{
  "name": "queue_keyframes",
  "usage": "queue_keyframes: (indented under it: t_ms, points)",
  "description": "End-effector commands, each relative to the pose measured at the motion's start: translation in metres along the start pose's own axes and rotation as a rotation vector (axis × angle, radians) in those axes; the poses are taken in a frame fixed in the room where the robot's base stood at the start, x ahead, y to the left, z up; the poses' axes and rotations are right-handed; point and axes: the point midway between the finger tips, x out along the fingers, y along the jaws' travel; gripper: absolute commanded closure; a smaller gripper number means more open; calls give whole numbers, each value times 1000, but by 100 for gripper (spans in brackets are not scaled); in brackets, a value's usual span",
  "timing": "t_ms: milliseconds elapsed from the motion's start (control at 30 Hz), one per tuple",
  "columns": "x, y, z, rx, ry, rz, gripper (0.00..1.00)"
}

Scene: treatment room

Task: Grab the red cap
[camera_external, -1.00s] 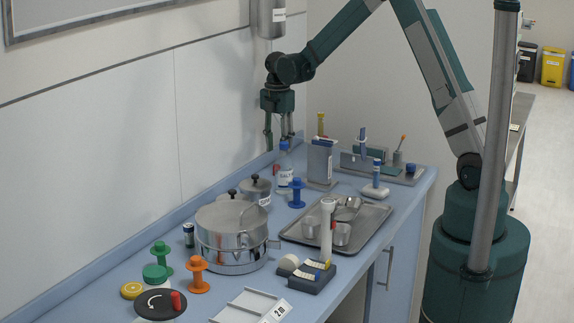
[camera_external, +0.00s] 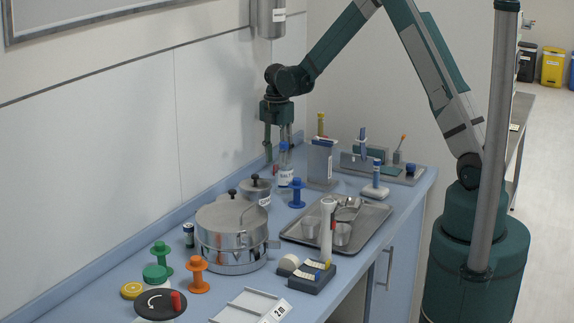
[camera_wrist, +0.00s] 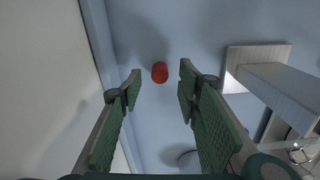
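The red cap (camera_wrist: 160,72) is a small red round piece on the blue counter in the wrist view. It shows ahead of my gripper's fingertips (camera_wrist: 160,82), centred in the gap between them. The two green-padded fingers are spread apart with nothing between them. In the external view my gripper (camera_external: 277,150) points down near the wall at the back of the counter. A small reddish spot (camera_external: 276,168) under it looks like the cap, partly hidden by the bottle and fingers.
A grey upright box (camera_external: 321,163) stands to the right; a box-like block (camera_wrist: 280,88) shows right of the fingers. The wall is close on the left. Steel pots (camera_external: 231,240) stand nearer the camera.

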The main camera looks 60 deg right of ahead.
Motion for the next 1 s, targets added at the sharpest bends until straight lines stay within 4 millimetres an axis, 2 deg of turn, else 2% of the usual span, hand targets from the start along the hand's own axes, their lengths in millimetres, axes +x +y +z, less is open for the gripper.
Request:
queue_keyframes:
  t_ms: [200, 333, 933, 1000]
  points:
    - [24, 1, -1, 0, 0, 0, 66]
    - [32, 0, -2, 0, 0, 0, 66]
    - [34, 0, -2, 0, 0, 0, 66]
    - [34, 0, -2, 0, 0, 0, 73]
